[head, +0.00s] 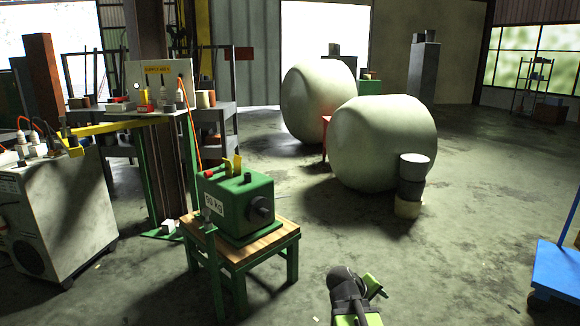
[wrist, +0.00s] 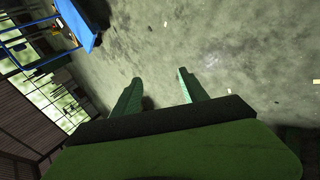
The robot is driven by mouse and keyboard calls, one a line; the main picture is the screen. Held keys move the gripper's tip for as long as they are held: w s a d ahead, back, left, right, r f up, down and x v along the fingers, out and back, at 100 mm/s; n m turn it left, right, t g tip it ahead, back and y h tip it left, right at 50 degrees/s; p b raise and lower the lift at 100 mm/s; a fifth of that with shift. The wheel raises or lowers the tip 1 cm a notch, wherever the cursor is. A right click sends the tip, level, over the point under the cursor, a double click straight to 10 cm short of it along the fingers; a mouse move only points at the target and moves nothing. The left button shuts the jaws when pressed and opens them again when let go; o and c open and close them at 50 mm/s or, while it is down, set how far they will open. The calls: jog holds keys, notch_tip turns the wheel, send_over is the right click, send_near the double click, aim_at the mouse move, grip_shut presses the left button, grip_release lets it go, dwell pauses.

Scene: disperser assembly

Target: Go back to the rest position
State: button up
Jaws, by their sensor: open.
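My gripper (wrist: 160,88) shows in the wrist view as two green fingers spread well apart. It is open and nothing is between the fingers; only grey concrete floor lies beyond them. In the head view the end of my arm, green and black, is at the bottom centre, to the right of the wooden-topped stool and clear of it. The fingertips are small there. A green machine (head: 238,203) with a white weight label stands upright on the green-legged stool (head: 276,241), apart from my gripper.
A grey cabinet (head: 60,215) and a workbench stand at the left. Two large pale rounded bodies (head: 383,140) and stacked drums (head: 411,180) stand beyond the stool. A blue cart (head: 558,268) is at the right edge; it also shows in the wrist view (wrist: 82,22). Floor between is open.

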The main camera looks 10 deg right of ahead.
jog(key=s+a+f+m+g+y, duration=0.1)
jog(key=s+a+f+y, duration=0.15)
jog(key=a, duration=0.45)
jog(key=s+a+f+m+g+y, duration=0.1)
jog(key=s+a+y, duration=0.15)
jog(key=a, duration=0.45)
jog(key=s+a+f+m+g+y, duration=0.1)
jog(key=s+a+y, duration=0.15)
jog(key=a, duration=0.45)
notch_tip(320, 180, up, 38)
jog(key=p, duration=3.8)
jog(key=shift+w+p, duration=0.3)
jog(key=shift+p, duration=0.1)
jog(key=shift+a+f, duration=0.1)
